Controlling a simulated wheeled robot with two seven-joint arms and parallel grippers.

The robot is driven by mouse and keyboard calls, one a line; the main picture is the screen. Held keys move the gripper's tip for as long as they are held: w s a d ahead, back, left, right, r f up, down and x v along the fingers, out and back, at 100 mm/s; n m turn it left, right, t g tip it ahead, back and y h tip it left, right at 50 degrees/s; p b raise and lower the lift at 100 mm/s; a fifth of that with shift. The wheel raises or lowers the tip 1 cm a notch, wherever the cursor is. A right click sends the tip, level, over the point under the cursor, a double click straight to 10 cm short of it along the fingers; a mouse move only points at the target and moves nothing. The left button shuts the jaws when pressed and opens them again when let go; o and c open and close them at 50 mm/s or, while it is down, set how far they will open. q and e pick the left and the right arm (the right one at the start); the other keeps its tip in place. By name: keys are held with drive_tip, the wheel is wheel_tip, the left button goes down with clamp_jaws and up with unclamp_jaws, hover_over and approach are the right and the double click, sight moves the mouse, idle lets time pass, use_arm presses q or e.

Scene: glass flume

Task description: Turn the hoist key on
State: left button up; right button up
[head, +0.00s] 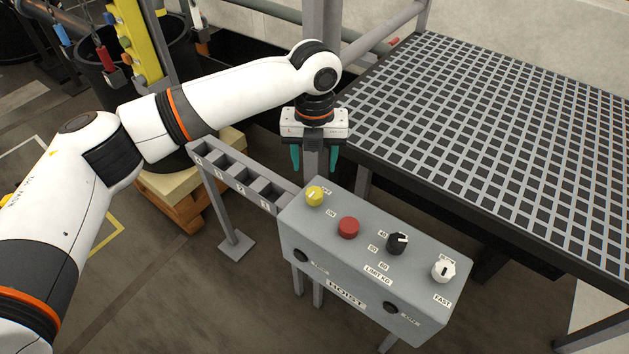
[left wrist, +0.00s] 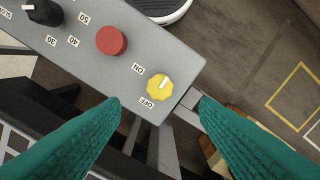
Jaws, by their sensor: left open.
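The hoist control box (head: 370,258) is a grey panel labelled HOIST on a stand. A yellow round knob (head: 314,196) with a white pointer mark sits at its far left corner, with ON and OFF labels beside it. The yellow knob (left wrist: 159,87) also shows in the left wrist view, between and beyond my fingertips; I cannot tell for sure which label its pointer marks. My left gripper (head: 315,163) has its teal fingers apart and empty, behind the box's far left end. It appears clear of the knob. My right gripper is not in view.
A red button (head: 348,228), a black dial (head: 397,243) and a white knob (head: 443,271) share the panel. A grey slotted rack (head: 237,177) adjoins the box on the left. A black grid-topped table (head: 500,140) stands at right; a grey post rises behind my gripper.

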sight(314, 192)
use_arm(q)
wheel_tip(314, 192, down, 4)
drive_tip(key=shift+s+r, duration=0.15)
drive_tip(key=shift+r, duration=0.05)
wheel_tip(314, 192, down, 6)
drive_tip(key=shift+r+p, duration=0.1)
drive_tip(key=shift+p, duration=0.4)
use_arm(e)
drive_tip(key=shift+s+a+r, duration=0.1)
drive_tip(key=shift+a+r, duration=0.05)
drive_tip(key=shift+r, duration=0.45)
use_arm(q)
drive_tip(key=shift+c, duration=0.5)
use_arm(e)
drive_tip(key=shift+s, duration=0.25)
use_arm(q)
drive_tip(key=c, duration=0.9)
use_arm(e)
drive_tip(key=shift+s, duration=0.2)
